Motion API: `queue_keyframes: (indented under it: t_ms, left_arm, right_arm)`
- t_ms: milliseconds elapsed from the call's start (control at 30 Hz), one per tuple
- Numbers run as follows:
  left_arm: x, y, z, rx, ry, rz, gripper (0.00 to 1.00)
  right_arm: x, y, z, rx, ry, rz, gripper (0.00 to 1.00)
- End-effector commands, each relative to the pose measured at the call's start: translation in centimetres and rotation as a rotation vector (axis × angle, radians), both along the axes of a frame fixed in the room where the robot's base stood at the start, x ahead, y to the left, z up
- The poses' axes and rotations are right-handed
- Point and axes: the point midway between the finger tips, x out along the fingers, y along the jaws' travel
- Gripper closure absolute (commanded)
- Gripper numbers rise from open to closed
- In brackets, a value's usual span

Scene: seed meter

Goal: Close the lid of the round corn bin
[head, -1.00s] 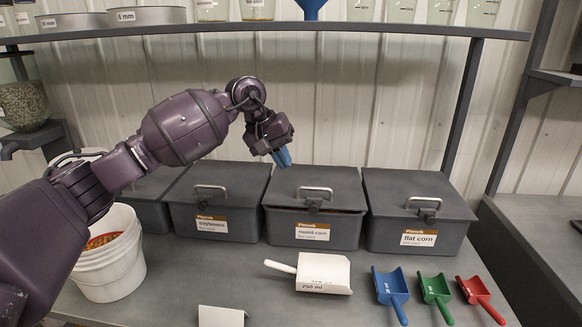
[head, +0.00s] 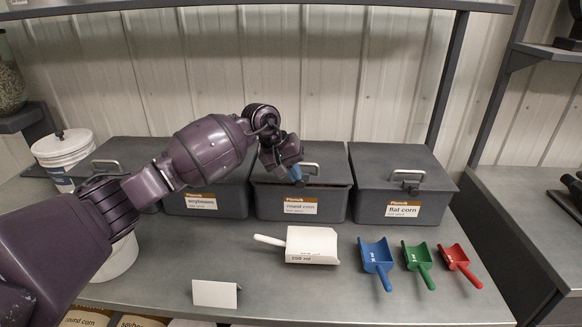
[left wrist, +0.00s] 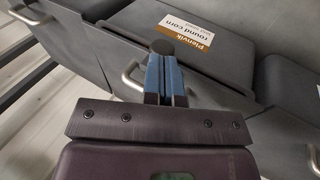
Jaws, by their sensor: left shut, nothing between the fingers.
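The round corn bin (head: 335,205) is a dark grey box with a "round corn" label, in the middle of the row at the back of the bench. A metal handle is on the lid. My left gripper (head: 295,173) is shut and empty, its blue fingertips at the lid's left part beside the handle. In the left wrist view the blue fingers (left wrist: 165,80) are together over the lid; I cannot tell if they touch it. My right gripper is out of view.
The soybeans bin (head: 205,208) stands left and the flat corn bin (head: 405,205) right, both lidded. In front lie a white scoop (head: 310,243) and blue (head: 377,257), green (head: 417,260) and red (head: 456,260) scoops. A white bucket (head: 120,262) is partly behind my arm.

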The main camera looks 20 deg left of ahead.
Motion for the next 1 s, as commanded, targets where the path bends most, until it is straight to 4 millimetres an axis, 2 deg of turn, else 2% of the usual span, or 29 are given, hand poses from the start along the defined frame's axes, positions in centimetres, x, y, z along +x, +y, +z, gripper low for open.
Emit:
queue_keyframes:
  t_ms: [267,667,1000]
  left_arm:
    - [0.0,0.0,-0.1,0.001,-0.002,0.0,1.0]
    - [-0.4,0.0,-3.2,0.027,-0.08,0.001,1.0]
    - [-0.7,-0.2,-3.7,0.029,-0.087,-0.002,1.0]
  right_arm:
    - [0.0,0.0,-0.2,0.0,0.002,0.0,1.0]
    - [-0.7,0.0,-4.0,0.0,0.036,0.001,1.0]
    - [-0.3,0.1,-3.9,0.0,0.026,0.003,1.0]
